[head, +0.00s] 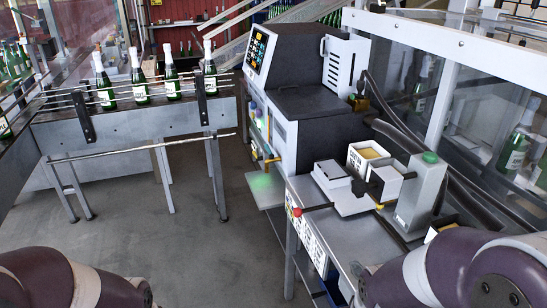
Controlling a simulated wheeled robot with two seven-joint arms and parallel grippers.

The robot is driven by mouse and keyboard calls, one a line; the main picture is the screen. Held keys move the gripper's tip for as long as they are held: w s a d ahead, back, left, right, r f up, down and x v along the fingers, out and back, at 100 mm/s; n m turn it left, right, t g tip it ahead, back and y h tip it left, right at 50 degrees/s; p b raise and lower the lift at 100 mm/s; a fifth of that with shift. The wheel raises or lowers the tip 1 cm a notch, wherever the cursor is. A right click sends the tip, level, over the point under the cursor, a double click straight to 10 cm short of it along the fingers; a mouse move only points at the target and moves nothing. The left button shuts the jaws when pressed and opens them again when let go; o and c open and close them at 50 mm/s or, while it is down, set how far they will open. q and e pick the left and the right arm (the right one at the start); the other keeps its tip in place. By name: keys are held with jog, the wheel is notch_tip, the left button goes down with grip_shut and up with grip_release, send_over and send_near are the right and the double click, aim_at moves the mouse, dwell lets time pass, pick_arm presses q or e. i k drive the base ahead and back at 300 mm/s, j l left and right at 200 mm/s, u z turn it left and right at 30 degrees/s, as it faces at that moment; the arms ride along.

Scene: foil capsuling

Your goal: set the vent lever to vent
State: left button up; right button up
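A lever with a red knob (297,212) sticks out to the left from a small fixture on the metal bench; its dark rod looks roughly level. A small yellow handle (272,160) sits on the left side of the grey and white machine (290,95). I cannot tell which of these is the vent lever, and no vent marking is readable. Parts of my two arms show at the bottom left and bottom right corners. Neither gripper is in view.
The bench (325,228) carries white boxes and a grey block with a green cap (430,157). Black hoses run behind it. A conveyor (130,125) with several green bottles stands at the left. The floor (190,235) between is clear. Glazed panels stand at the right.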

aim_at(261, 158)
jog(key=i+j, duration=0.15)
jog(key=i, duration=0.5)
jog(key=i+j, duration=0.4)
jog(key=i, duration=0.35)
jog(key=i+j+z, duration=0.15)
jog(key=i+j, duration=0.3)
jog(key=i, duration=0.3)
jog(key=i+j, duration=0.5)
jog(key=i, duration=0.25)
jog(key=i+j+z, duration=0.15)
jog(key=i+j, duration=0.35)
jog(key=i, duration=0.2)
